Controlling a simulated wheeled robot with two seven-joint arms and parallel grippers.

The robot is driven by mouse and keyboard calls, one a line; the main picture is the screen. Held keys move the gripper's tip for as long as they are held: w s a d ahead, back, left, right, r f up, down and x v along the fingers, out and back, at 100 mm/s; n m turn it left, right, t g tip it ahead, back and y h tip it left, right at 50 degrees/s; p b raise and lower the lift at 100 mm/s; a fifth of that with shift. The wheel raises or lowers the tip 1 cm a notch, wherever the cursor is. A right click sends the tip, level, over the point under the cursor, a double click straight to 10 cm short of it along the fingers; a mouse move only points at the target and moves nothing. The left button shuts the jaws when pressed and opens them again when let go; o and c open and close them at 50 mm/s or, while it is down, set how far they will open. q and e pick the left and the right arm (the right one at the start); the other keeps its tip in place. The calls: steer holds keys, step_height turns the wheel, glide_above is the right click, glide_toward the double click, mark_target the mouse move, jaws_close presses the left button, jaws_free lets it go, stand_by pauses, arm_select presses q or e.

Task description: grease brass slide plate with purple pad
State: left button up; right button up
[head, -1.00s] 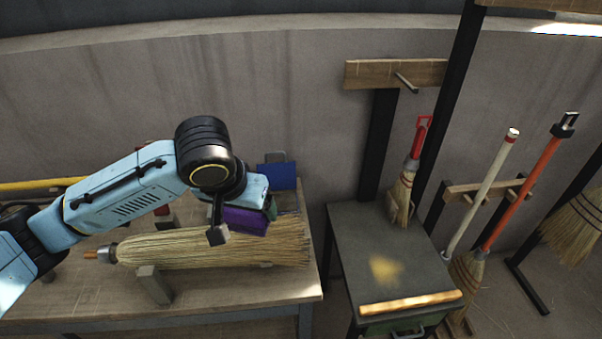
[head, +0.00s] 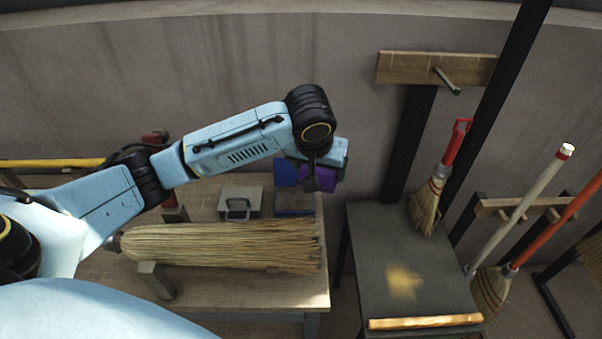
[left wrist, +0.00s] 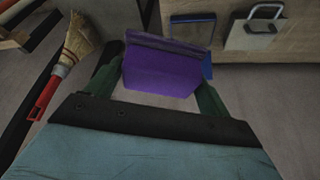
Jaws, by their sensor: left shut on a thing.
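My left gripper (head: 322,178) is shut on a purple pad (head: 318,179), held in the air near the right end of the workbench, towards the wall. In the left wrist view the purple pad (left wrist: 160,72) sits between the two green fingers of my left gripper (left wrist: 160,85). A shiny golden bar (head: 426,321), which looks like the brass slide plate, lies along the front edge of the dark side table, well apart from the pad. My right gripper is not in view.
A broom head (head: 220,246) lies on the wooden workbench (head: 230,290). A grey box (head: 240,203) and a blue container (head: 296,203) stand behind it. The dark table (head: 375,260) holds a yellowish smear (head: 403,281) and a red-handled brush (head: 427,203). A dark post rises behind it.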

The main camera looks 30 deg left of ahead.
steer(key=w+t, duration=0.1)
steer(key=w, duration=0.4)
arm_select(q)
steer(key=w+a+f+n+b, duration=0.1)
steer(key=w+a+f+b, duration=0.1)
steer(key=f, duration=0.4)
steer(key=w+a+f+n+y+b, duration=0.1)
steer(key=w+a+f+b, duration=0.1)
steer(key=a+f, duration=0.3)
steer(key=w+a+f+n+b, duration=0.2)
steer(key=a+f+b, duration=0.1)
steer(key=f, duration=0.4)
steer(key=shift+w+a+b, duration=0.25)
steer(key=shift+a+b, duration=0.05)
steer(key=shift+b, duration=0.05)
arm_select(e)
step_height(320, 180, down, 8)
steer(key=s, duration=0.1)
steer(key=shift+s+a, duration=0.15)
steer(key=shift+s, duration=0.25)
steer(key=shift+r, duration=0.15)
arm_select(q)
steer(key=shift+f, duration=0.5)
steer(key=shift+s+g+p, duration=0.1)
steer(key=shift+g+p, duration=0.2)
steer(key=shift+p, duration=0.2)
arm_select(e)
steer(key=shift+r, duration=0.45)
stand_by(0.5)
